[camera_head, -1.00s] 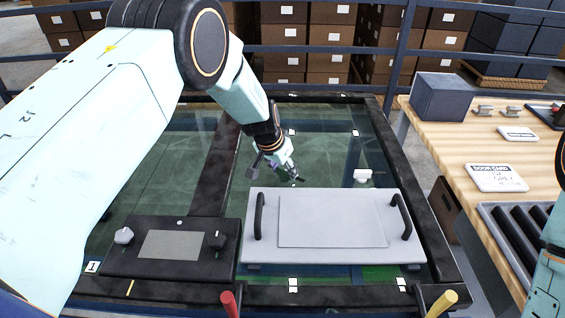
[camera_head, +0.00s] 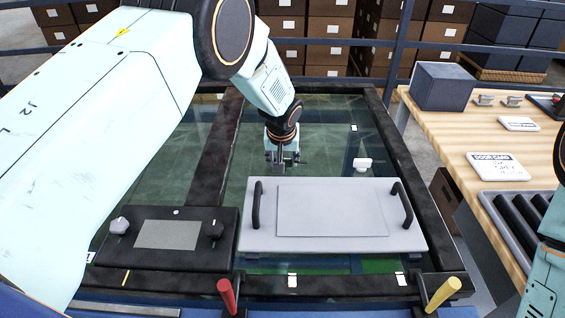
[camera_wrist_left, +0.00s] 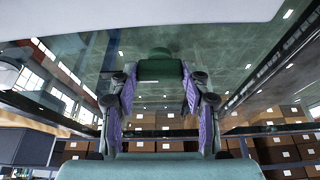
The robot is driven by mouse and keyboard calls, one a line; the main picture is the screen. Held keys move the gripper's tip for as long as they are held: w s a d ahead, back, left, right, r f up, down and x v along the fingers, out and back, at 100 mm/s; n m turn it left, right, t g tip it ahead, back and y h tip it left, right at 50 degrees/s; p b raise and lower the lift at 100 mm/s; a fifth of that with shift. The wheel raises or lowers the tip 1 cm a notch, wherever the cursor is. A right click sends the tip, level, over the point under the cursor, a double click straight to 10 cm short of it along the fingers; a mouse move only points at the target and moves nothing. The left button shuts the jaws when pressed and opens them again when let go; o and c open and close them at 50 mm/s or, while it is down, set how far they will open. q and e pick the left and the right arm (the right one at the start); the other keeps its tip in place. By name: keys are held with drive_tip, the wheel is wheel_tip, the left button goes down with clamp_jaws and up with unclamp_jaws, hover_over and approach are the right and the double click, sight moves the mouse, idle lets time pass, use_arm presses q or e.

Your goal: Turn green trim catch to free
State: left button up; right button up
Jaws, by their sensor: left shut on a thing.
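The green trim catch (camera_wrist_left: 161,66) shows as a dark green knob in the left wrist view, between the finger ends of my left gripper (camera_wrist_left: 160,79). The purple-padded fingers stand on either side of it and are shut on it. In the head view my left gripper (camera_head: 282,160) points down just behind the grey panel (camera_head: 410,236), over the glass. There the catch is hidden by the gripper, so its turn cannot be read. Of my right arm only a part shows at the right edge; its gripper is out of view.
The grey panel has two black handles (camera_head: 257,204). A white catch (camera_head: 362,163) stands behind it at right. A black box with knobs (camera_head: 166,235) lies to the left. Red (camera_head: 227,296) and yellow (camera_head: 443,293) levers stand in front. A wooden bench (camera_head: 450,150) is at right.

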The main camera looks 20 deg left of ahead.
use_arm(q)
drive_tip(key=shift+w+r+b, duration=0.15)
drive_tip(key=shift+b, duration=0.15)
drive_tip(key=shift+n, duration=0.3)
drive_tip(key=o, duration=1.2)
drive_tip(key=shift+c, duration=0.2)
drive_tip(key=v, duration=1.2)
drive_tip(key=shift+s+d, duration=0.2)
